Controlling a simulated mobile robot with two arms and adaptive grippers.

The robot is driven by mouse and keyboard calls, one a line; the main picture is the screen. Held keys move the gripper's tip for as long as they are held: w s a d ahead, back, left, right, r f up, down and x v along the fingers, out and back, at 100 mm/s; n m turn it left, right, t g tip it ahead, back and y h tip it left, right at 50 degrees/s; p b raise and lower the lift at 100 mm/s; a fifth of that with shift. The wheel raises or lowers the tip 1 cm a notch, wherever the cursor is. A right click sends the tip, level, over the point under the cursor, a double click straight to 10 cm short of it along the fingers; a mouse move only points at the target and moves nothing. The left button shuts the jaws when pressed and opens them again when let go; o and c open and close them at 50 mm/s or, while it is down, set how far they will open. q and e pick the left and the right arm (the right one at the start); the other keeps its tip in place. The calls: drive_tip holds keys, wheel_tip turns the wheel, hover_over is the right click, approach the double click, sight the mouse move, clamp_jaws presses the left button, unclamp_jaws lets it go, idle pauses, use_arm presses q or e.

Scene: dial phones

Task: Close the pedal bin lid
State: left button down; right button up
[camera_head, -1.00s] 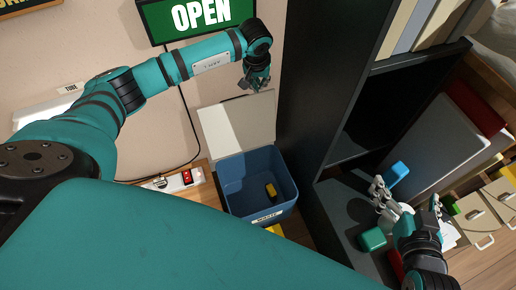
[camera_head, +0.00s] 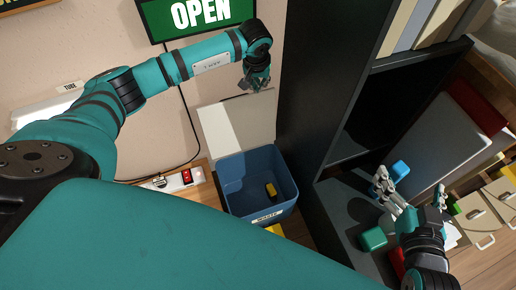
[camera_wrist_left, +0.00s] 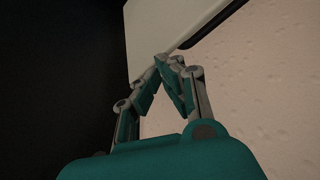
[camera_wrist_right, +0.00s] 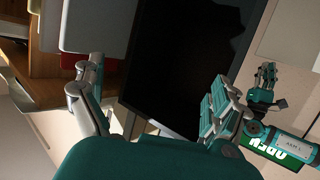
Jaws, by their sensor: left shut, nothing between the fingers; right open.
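The pedal bin (camera_head: 258,187) is blue, with a label on its front, and stands on the floor by the wall. Its pale lid (camera_head: 238,128) stands raised at the back against the wall. A yellow and black item (camera_head: 271,190) lies inside the bin. My left gripper (camera_head: 256,88) is shut and empty, at the top right corner of the lid. In the left wrist view the shut fingertips (camera_wrist_left: 171,60) overlap the lid's edge (camera_wrist_left: 160,30); I cannot tell if they touch. My right gripper (camera_head: 381,182) is open and empty, over the dark low shelf at the right.
A tall dark shelf unit (camera_head: 315,85) stands right of the bin. A power strip (camera_head: 175,181) lies left of the bin, with a cable on the wall.

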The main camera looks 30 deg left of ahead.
use_arm(q)
drive_tip(key=shift+f, duration=0.25)
use_arm(e)
drive_tip(key=shift+w+a+r+t+y, duration=0.1)
drive_tip(key=shift+w+r+t+y, duration=0.1)
drive_tip(key=shift+r, duration=0.1)
drive_tip(key=shift+w+a+r+t+y, duration=0.1)
drive_tip(key=shift+r+t, duration=0.1)
drive_tip(key=shift+r, duration=0.1)
use_arm(q)
drive_tip(key=shift+f, duration=0.1)
use_arm(e)
drive_tip(key=shift+a+r+t, duration=0.1)
drive_tip(key=shift+r+t, duration=0.2)
drive_tip(key=shift+r, duration=0.2)
drive_tip(key=shift+w, duration=0.1)
use_arm(q)
drive_tip(key=shift+s+d, duration=0.1)
